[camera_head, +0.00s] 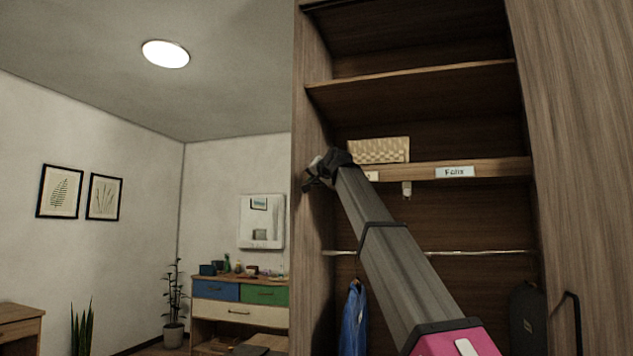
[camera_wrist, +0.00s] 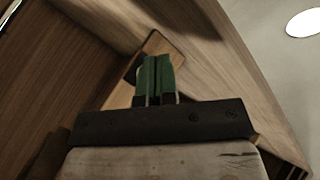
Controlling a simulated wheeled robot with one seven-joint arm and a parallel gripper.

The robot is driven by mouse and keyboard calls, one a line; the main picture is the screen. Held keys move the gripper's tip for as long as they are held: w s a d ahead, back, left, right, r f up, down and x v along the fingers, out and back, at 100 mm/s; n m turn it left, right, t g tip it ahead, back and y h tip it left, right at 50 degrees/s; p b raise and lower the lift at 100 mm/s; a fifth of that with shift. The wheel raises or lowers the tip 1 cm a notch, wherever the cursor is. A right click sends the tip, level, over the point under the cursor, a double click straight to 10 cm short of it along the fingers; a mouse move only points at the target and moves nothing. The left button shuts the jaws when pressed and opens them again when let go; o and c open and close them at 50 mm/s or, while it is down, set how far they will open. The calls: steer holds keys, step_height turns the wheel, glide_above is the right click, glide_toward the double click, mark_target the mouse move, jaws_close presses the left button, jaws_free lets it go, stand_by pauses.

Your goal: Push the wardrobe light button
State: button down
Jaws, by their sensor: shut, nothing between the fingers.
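The open wooden wardrobe (camera_head: 425,125) fills the right half of the head view. My gripper (camera_head: 313,178) is at the wardrobe's left side wall, level with the labelled shelf. In the wrist view its green fingers (camera_wrist: 155,76) are together and empty, with a lighter wooden piece (camera_wrist: 165,45) behind them. I cannot tell whether the fingertips touch it. A small pale fitting (camera_head: 406,189) hangs under the shelf, to the right of my gripper; I cannot tell whether it is a lamp or the button. No light button is clearly seen.
A woven basket (camera_head: 378,150) stands on the labelled shelf (camera_head: 500,168), just right of my gripper. Below are a hanging rail (camera_head: 460,253) and a blue garment (camera_head: 354,318). A dresser (camera_head: 240,312) stands outside, to the left. The upper shelf space is empty.

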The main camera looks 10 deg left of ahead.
steer(key=s, duration=0.5)
steer(key=shift+s+a, duration=0.15)
steer(key=shift+a, duration=0.05)
stand_by(1.2)
